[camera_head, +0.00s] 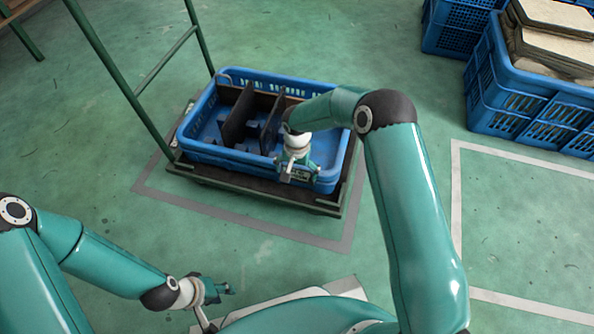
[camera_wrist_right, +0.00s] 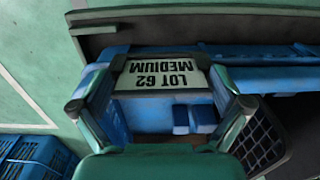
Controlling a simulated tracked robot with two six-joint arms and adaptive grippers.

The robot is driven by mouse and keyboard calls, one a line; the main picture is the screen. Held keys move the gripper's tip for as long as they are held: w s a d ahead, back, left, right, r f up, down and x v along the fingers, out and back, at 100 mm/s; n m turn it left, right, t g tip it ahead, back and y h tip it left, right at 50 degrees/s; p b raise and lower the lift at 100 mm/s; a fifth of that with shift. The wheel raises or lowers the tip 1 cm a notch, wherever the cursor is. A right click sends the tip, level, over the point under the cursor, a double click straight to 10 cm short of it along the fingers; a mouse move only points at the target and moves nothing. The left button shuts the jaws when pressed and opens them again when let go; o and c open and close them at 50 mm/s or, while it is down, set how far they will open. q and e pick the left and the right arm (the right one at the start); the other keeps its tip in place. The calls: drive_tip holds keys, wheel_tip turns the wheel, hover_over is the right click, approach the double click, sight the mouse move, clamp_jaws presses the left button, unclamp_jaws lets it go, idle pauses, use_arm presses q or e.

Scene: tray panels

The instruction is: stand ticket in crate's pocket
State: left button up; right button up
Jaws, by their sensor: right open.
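The ticket (camera_wrist_right: 165,75) is a pale card printed "LOT 62 MEDIUM", upside down in the right wrist view. It is at the front wall of the blue crate (camera_head: 215,157), with dark edging around it that looks like the pocket; how deep it sits I cannot tell. My right gripper (camera_head: 299,173) is at that wall. Its fingers (camera_wrist_right: 162,106) are spread, one on each side of the ticket, not closed on it. My left gripper (camera_head: 222,290) is low at the front left, away from the crate; its jaw gap is unclear.
The crate stands on a dark trolley (camera_head: 275,198) with a green upright handle at its left. Dark panels (camera_head: 238,115) stand inside the crate. Other blue crates (camera_head: 535,108), one with stacked boards, are at the right. The floor between is clear.

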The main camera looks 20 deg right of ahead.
wheel_tip(320, 180, up, 12)
idle(0.6)
drive_tip(key=shift+d, duration=0.1)
idle(0.4)
